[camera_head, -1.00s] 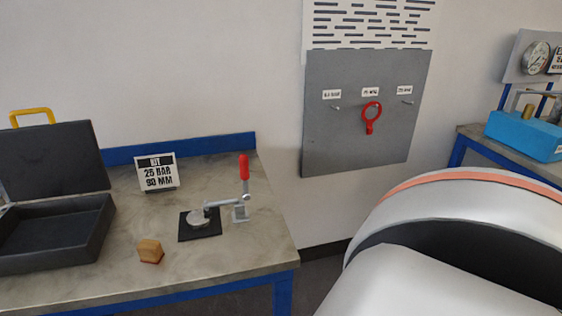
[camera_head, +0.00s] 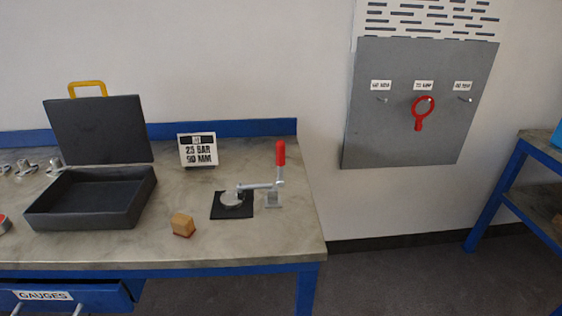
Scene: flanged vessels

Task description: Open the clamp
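The clamp (camera_head: 270,184) is a metal toggle clamp near the right end of the workbench. Its red handle (camera_head: 281,153) stands upright. Its arm reaches left over a round metal disc (camera_head: 232,199) on a black square pad (camera_head: 217,212), and its tip appears to rest on the disc. Neither of my grippers is in view.
A grey wall panel (camera_head: 400,120) holds a red ring tool (camera_head: 419,122). Open floor lies right of the bench.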

